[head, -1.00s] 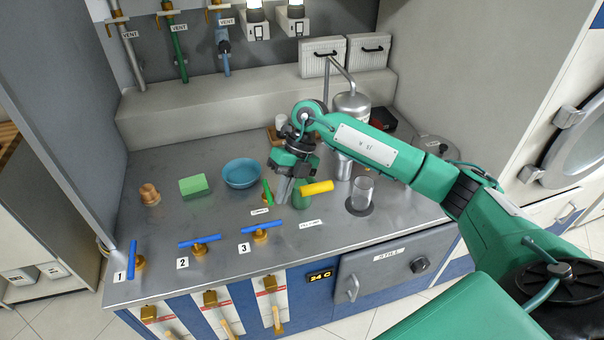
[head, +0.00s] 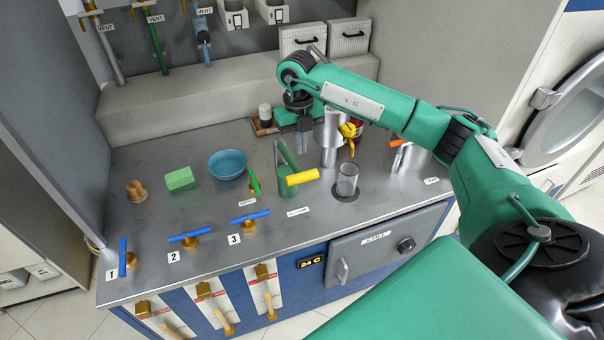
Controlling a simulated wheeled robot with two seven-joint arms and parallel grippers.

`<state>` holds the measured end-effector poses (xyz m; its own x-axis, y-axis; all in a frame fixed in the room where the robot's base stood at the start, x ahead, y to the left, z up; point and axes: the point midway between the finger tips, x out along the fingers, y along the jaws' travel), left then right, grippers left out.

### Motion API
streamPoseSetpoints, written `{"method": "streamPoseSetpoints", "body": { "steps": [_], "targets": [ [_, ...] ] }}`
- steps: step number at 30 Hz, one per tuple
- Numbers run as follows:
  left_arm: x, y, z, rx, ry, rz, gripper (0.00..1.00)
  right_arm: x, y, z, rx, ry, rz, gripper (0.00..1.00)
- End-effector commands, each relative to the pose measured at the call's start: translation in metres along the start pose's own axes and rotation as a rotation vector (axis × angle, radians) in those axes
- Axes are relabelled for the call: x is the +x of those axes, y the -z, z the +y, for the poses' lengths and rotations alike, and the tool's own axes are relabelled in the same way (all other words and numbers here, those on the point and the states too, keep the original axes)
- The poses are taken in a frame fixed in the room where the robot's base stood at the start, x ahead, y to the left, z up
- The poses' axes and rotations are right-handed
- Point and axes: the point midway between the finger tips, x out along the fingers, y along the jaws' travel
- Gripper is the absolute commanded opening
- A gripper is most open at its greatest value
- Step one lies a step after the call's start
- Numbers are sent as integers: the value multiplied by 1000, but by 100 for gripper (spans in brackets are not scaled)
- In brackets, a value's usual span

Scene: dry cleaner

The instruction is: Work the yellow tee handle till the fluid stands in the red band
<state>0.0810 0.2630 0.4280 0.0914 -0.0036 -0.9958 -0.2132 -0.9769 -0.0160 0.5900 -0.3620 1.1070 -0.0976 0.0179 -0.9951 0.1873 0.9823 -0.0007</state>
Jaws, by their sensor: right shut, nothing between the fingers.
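A yellow handle (head: 302,177) lies roughly level at the right of a green post (head: 286,184) on the steel counter. A second yellow piece (head: 349,130) sits on a brass tap by the metal still, partly behind my arm. My right gripper (head: 304,144) is shut and empty, pointing down over the counter behind the yellow handle and apart from it. A clear glass cylinder (head: 347,179) stands in a dark ring to the right of the handle. I cannot make out a fluid level or a red band. My left gripper is out of view.
Blue tee handles (head: 189,237) marked 1 to 3 line the counter's front left. A blue bowl (head: 227,165), a green sponge (head: 180,179) and a small clay-coloured pot (head: 136,191) stand behind them. A small green lever (head: 255,182) is close left of the post.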

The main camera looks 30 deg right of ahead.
Motion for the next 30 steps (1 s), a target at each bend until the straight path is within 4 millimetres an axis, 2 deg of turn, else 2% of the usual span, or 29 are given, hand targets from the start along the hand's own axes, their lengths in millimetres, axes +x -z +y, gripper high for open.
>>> {"method": "streamPoseSetpoints", "body": {
  "steps": [15, 30],
  "targets": [
    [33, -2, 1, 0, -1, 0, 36, 61, 0, 0, -1, 0, 1, 0],
    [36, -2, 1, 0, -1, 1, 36, 67, 0, 0, -1, 0, 0, 0]
  ]
}}
